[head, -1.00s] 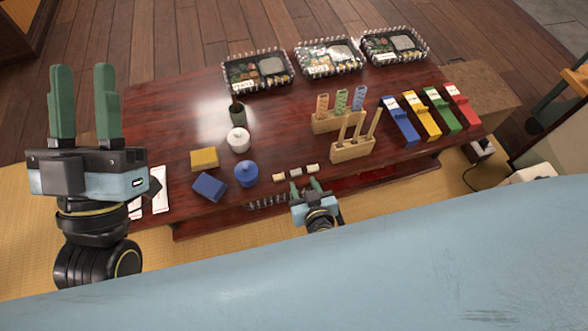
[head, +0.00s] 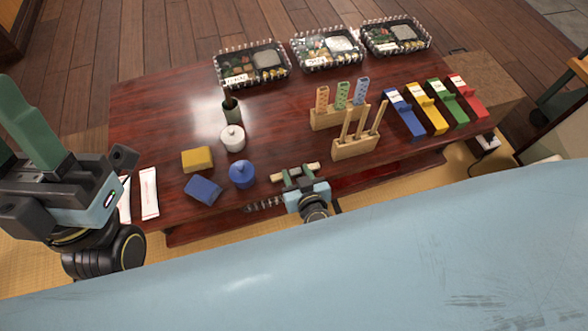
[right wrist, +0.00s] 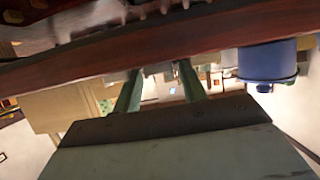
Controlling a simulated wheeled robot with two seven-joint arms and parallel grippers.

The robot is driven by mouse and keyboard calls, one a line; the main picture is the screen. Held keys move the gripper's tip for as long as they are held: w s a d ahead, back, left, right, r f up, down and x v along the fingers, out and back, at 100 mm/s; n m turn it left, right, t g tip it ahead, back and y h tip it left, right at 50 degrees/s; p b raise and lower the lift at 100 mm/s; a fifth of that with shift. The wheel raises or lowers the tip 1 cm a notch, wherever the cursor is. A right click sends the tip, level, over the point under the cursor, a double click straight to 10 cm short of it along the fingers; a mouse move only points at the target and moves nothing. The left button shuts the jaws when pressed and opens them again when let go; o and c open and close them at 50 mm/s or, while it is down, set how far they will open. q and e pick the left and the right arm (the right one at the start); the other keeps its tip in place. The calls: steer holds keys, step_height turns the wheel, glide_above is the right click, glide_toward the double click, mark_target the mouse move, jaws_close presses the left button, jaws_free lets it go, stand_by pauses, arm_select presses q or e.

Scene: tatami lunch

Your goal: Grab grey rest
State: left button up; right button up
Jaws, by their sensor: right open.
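A short row of small pale rests (head: 313,166) lies along the near edge of the dark red table. My right gripper (head: 297,174) is open at this row, with rest ends showing near its fingers. Which rest is grey I cannot tell, and the fingers partly cover the row. In the right wrist view, the two green fingers (right wrist: 158,78) are apart under the table's edge band; I see no rest clearly between them. My left gripper (head: 16,125) is at the far left, its fingers apart, cut by the picture's edge, away from the rests.
A blue lidded pot (head: 242,175) stands just left of my right gripper; it also shows in the right wrist view (right wrist: 267,63). A blue box (head: 203,190), yellow box (head: 197,159) and white pot (head: 232,138) are left. A wooden stand (head: 355,147) is right.

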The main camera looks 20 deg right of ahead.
steer(key=shift+c, duration=0.4)
steer(key=c, duration=0.6)
steer(key=shift+r, duration=0.1)
steer(key=shift+c, duration=0.2)
